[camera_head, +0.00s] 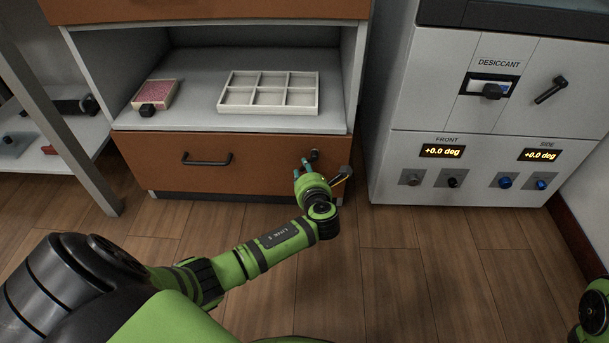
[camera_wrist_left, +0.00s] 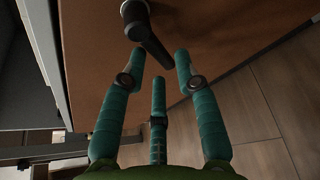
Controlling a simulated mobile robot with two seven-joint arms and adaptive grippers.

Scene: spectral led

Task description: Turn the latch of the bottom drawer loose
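The bottom drawer (camera_head: 240,178) has a brown front with a dark bar handle and looks closed. Its latch (camera_head: 315,154) is a small black lever near the upper right corner of that front. In the left wrist view the latch (camera_wrist_left: 148,38) hangs slanted from its round pivot, with its free end towards my fingers. My left gripper (camera_head: 302,165) is at the latch with its teal fingers spread. In the left wrist view the left gripper (camera_wrist_left: 159,65) is open, with the lever's end at the gap between two fingertips. I cannot tell whether they touch. My right gripper is out of view.
Above the drawer an open shelf (camera_head: 190,118) holds a white divided tray (camera_head: 268,108) and a pink box (camera_head: 158,93). A grey cabinet (camera_head: 390,150) with knobs and displays stands close on the right. The wooden floor (camera_head: 400,270) in front is clear.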

